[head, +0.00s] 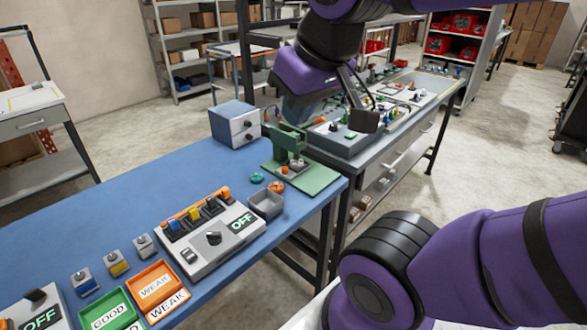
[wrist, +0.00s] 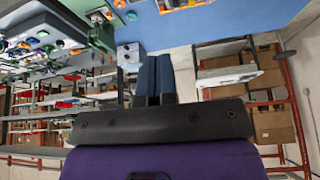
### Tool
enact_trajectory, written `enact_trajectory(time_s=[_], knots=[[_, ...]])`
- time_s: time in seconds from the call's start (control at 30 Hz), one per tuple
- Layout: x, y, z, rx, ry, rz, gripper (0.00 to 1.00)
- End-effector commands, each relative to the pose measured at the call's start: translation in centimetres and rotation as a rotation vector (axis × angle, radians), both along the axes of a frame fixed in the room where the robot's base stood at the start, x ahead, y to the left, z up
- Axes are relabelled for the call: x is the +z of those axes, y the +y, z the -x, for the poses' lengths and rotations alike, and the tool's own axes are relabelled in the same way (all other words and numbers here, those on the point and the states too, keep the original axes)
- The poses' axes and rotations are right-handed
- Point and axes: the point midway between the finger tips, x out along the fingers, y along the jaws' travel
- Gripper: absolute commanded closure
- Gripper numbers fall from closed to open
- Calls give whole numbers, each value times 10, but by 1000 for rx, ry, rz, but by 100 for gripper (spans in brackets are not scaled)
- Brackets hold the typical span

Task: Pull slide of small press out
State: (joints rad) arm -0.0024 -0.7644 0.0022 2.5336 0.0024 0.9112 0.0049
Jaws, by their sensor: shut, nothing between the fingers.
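The small press (head: 289,140) is green and stands upright on a green base plate (head: 318,180) at the far right end of the blue table. A small grey part with an orange piece sits low in the press. I cannot tell which of these is the slide or how far it is out. My gripper (head: 297,115) is above and behind the press, apart from it, partly hidden by my arm. In the wrist view my gripper (wrist: 155,60) has its two dark blue fingers side by side, shut and empty.
A blue-grey box with knobs (head: 235,124) stands left of the press. A grey open bin (head: 266,204), teal and orange discs, and a switch panel (head: 212,238) lie in front. A second bench (head: 345,145) with several small parts adjoins behind. The blue table's left middle is clear.

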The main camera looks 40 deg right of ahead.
Motion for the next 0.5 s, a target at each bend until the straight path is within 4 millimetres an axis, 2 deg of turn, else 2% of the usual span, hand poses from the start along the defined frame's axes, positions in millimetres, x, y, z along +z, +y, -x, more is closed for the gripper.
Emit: enact_trajectory(time_s=[0.13,0.23,0.5], knots=[[1,-1,-6,-14,11,0,100],[3,-5,-19,-53,36,-4,100],[3,-24,-85,-240,135,0,100]])
